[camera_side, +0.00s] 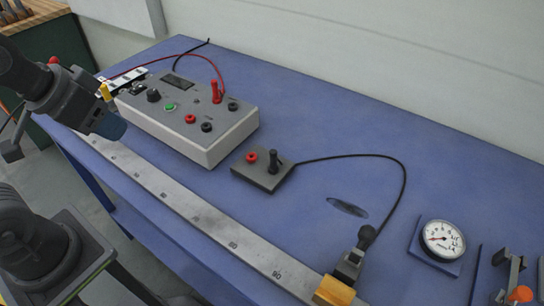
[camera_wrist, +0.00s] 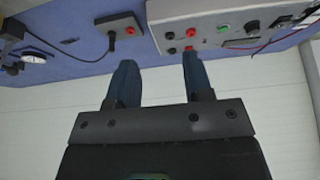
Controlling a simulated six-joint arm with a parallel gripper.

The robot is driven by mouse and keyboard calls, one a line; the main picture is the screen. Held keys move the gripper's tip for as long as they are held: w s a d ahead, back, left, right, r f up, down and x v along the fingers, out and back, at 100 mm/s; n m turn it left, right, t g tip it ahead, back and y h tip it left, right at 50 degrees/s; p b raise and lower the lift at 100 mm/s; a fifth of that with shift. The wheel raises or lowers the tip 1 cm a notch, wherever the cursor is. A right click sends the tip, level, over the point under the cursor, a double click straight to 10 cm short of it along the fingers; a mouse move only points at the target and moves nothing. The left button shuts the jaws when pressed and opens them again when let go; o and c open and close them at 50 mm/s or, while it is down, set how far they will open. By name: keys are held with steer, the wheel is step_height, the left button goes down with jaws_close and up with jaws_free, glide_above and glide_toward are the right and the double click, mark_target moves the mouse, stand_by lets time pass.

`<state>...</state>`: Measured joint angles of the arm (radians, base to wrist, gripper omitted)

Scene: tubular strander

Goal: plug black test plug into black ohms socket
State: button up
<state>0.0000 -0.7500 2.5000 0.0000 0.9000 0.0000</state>
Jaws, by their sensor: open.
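A black test plug (camera_side: 273,159) stands upright in a small dark block (camera_side: 262,179), beside a red socket. Its black lead runs right to a clamp (camera_side: 350,264) on the steel rule. In the wrist view the black plug (camera_wrist: 111,38) shows at upper left. The grey meter box (camera_side: 190,118) carries two black sockets, one toward the back (camera_side: 233,106) and one toward the front (camera_side: 207,127); their labels are unreadable. A red plug (camera_side: 216,94) stands beside the back one. My gripper (camera_wrist: 157,62) is open and empty, left of the box in the side view.
A steel rule (camera_side: 180,203) runs along the front of the blue table. A dial gauge (camera_side: 442,239) and a small fixture (camera_side: 518,285) stand at right. A red lead loops behind the box. The table behind the block is clear.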

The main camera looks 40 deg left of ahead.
steer(key=shift+r, duration=0.1)
stand_by(0.5)
steer(key=m+g+y, duration=0.4)
steer(key=m, duration=1.9)
glide_above(274, 151)
steer(key=s+d, duration=0.2)
steer(key=d, duration=0.2)
step_height(274, 151, down, 6)
steer(key=r, duration=0.1)
steer(key=x, duration=1.4)
steer(key=shift+w, duration=0.15)
steer(key=shift+c, duration=0.2)
jaws_close()
